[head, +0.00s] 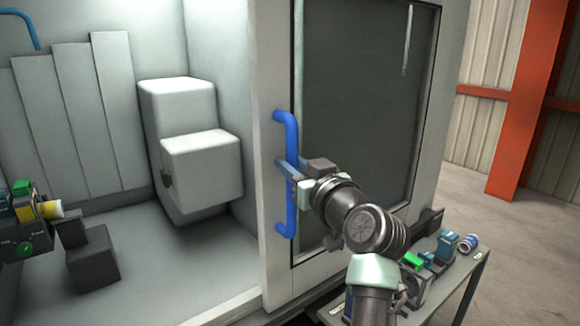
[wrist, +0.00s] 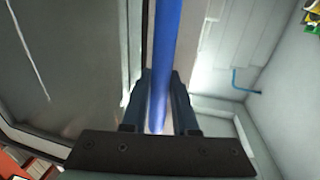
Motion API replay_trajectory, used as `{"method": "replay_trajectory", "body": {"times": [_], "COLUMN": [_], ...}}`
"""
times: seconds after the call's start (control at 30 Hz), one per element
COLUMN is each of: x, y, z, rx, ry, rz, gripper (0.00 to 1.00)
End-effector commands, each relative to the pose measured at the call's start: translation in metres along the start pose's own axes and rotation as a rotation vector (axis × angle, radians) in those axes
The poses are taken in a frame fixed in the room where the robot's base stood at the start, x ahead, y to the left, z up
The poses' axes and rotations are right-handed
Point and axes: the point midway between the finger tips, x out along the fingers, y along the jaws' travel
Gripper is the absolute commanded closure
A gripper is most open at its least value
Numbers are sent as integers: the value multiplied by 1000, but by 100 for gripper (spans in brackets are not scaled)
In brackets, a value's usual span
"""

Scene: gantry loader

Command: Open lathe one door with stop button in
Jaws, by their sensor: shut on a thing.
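The lathe door (head: 365,110) is a pale panel with a dark window. It stands to the right of a wide opening that shows the lathe's inside. A blue vertical bar handle (head: 291,215) is on the door's left edge. My gripper (head: 288,172) is shut on the middle of this handle. In the wrist view the handle (wrist: 162,45) runs between the two fingers of my gripper (wrist: 159,100). I cannot make out a stop button in either view.
Inside the opening are a white stepped block (head: 200,165) and, at left, a dark unit with a yellow cylinder (head: 42,210). A small table (head: 465,290) with several parts stands at lower right. An orange post (head: 530,110) rises behind it. Floor beyond is clear.

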Motion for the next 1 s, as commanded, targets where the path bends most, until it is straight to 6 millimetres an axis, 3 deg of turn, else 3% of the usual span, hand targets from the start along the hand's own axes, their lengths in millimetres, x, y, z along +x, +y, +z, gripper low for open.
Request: {"method": "replay_trajectory", "body": {"times": [0.03, 0.07, 0.2, 0.5, 0.67, 1.0], "x": [0, 0, 0, 0, -11, -75], "y": [1, 1, 0, 0, 0, 1], "z": [0, 0, 0, 0, 1, 2], "rx": [1, 1, 0, 0, -1, -3], "ry": [-1, -1, -1, -1, 0, 1], "rz": [2, 1, 1, 0, 1, 4], "gripper": [100, 69, 44, 43, 43, 43]}}
